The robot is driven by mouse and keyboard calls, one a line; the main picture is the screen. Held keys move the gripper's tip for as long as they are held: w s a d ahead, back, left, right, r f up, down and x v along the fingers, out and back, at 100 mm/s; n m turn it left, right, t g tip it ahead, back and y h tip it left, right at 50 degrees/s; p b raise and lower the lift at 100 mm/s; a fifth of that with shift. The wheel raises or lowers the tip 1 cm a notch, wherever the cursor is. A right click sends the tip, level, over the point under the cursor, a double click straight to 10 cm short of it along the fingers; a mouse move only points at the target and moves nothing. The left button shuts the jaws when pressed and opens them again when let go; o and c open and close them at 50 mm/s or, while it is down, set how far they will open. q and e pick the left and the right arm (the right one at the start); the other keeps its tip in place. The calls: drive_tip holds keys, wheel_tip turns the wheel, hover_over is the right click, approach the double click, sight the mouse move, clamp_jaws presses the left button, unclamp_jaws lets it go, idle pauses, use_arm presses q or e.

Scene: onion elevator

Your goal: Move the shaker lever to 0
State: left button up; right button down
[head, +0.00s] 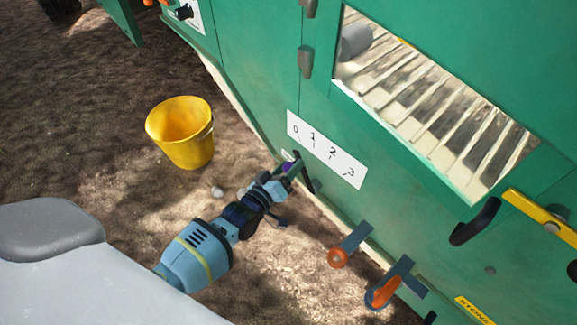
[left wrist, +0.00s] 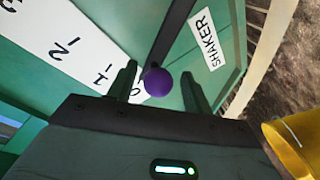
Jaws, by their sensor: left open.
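The shaker lever has a round purple knob (left wrist: 158,82) on a dark rod (left wrist: 172,40). In the left wrist view the knob sits between the two fingers of my open left gripper (left wrist: 159,70); I cannot tell whether they touch it. The knob appears close to the 0 end of the white number scale (left wrist: 85,50), beside the SHAKER label (left wrist: 208,44). In the head view my left gripper (head: 285,172) is at the green machine's side, just below the scale (head: 327,150) marked 0 to 3, and mostly hides the knob. My right gripper is not seen.
A yellow bucket (head: 185,145) stands on the soil left of my left arm. Orange-ended handles (head: 338,257) and (head: 383,293) stick out of the machine at lower right. A black handle (head: 475,222) and a window onto slats (head: 435,100) are at upper right.

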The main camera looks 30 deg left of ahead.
use_arm(q)
drive_tip(key=s, duration=0.2)
drive_tip(key=s+p, duration=0.1)
drive_tip(key=s, duration=0.1)
drive_tip(key=s+a+p, duration=0.1)
drive_tip(key=s, duration=0.1)
drive_tip(key=shift+s+a+r, duration=0.1)
drive_tip(key=shift+s+r, duration=0.25)
drive_tip(key=shift+s, duration=0.3)
drive_tip(key=shift+f, duration=0.1)
